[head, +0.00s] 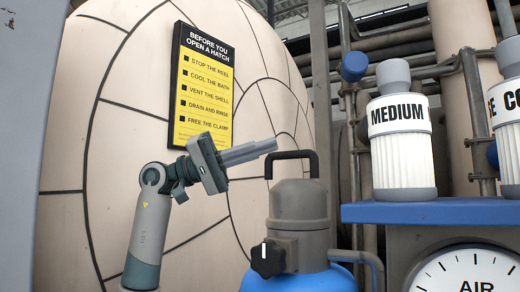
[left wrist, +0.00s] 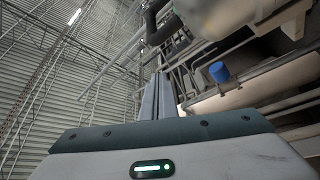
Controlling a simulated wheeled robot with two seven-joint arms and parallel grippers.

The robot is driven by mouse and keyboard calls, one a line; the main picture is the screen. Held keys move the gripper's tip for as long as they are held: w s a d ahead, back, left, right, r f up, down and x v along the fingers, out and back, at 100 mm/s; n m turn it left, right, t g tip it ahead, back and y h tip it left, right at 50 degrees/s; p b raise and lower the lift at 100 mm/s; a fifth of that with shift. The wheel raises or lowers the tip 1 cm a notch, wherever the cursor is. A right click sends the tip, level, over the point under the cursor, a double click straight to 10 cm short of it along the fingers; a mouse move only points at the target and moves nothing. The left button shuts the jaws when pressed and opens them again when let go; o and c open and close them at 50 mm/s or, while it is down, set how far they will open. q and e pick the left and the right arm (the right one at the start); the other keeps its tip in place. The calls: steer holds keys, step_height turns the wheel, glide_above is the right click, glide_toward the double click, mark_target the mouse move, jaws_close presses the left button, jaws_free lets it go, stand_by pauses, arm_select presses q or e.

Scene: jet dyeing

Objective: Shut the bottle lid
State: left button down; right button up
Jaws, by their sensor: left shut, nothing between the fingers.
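A blue bottle (head: 322,279) stands at the bottom centre of the head view, with a grey top (head: 299,203), a black loop handle (head: 313,157) and a black knob (head: 268,259). Its lower part is cut off by the frame. I cannot tell which part is its lid or whether that is shut. My left gripper (head: 274,147) is shut and empty, pointing right, with its tips close to the handle's left side; I cannot tell whether they touch. The fingers also show in the left wrist view (left wrist: 162,82), with a dark curved bar above them. My right gripper is not in view.
White bottles with grey caps, one labelled MEDIUM (head: 401,140), stand on a blue shelf (head: 440,211) at the right. A dial gauge (head: 470,272) sits below it. A large pale vessel (head: 110,130) with a yellow sign (head: 203,92) is behind my arm. Pipes fill the back.

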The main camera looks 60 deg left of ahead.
arm_select(q)
steer(key=b+v, duration=0.1)
steer(key=v, duration=0.9)
stand_by(0.8)
